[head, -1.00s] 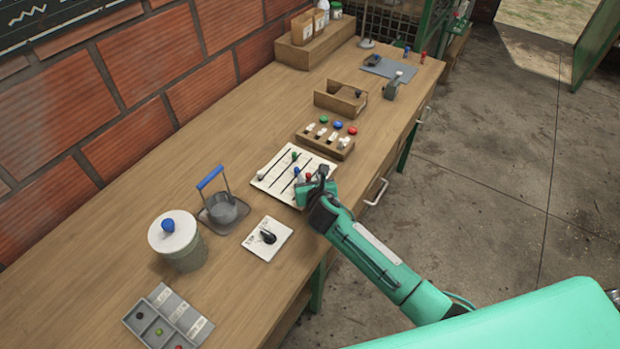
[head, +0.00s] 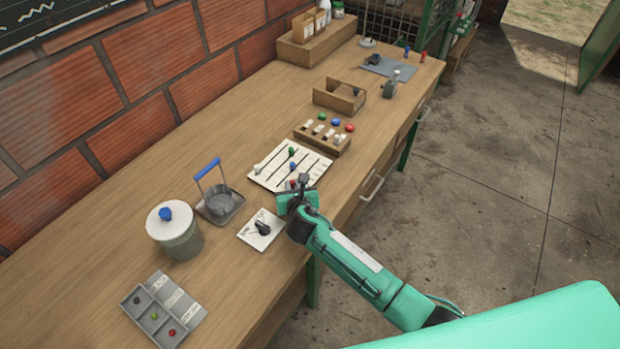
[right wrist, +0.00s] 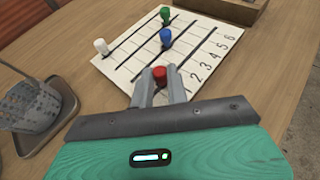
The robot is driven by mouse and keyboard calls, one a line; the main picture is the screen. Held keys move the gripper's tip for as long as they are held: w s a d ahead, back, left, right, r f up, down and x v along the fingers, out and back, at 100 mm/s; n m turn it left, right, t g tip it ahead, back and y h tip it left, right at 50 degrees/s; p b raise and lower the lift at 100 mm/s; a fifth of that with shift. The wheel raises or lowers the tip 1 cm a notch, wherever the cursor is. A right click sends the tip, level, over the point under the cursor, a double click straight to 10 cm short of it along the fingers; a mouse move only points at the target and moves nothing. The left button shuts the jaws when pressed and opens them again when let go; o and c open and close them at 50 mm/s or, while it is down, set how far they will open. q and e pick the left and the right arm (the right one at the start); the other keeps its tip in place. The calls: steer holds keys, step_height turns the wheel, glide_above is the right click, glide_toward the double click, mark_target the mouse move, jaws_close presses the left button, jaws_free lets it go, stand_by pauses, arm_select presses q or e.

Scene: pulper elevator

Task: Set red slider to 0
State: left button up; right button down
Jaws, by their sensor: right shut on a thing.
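The white slider board (head: 272,182) lies on the bench with dark tracks and white, green, blue and red knobs. In the right wrist view the red slider knob (right wrist: 160,75) sits between the two fingers of my right gripper (right wrist: 160,88), which is shut on it. The knob is at the near end of its track, and printed numbers 1 to 6 run away from it along the board's right edge. The 0 mark is not visible; the fingers cover that area. In the head view my right gripper (head: 297,187) partly hides the red knob. My left gripper is out of view.
A white card with a black knob (head: 262,228) lies just left of my right gripper.

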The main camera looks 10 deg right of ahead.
steer(key=shift+s+a+r, duration=0.1)
steer(key=shift+s+a, duration=0.2)
steer(key=shift+s, duration=0.1)
steer(key=shift+s+a+p, duration=0.1)
steer(key=shift+a+p, duration=0.15)
steer(key=shift+p, duration=0.05)
steer(key=shift+s+a+f, duration=0.1)
steer(key=shift+f, duration=0.1)
steer(key=c, duration=1.8)
jaws_free()
steer(key=o, duration=0.4)
steer(key=shift+c, duration=0.2)
steer(key=shift+o, duration=0.5)
steer(key=shift+s+r, duration=0.1)
arm_select(q)
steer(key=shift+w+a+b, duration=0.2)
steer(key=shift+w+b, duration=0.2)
steer(key=shift+b, duration=0.2)
arm_select(e)
steer(key=v, duration=1.3)
steer(key=shift+s+r, duration=0.15)
steer(key=shift+s, duration=0.15)
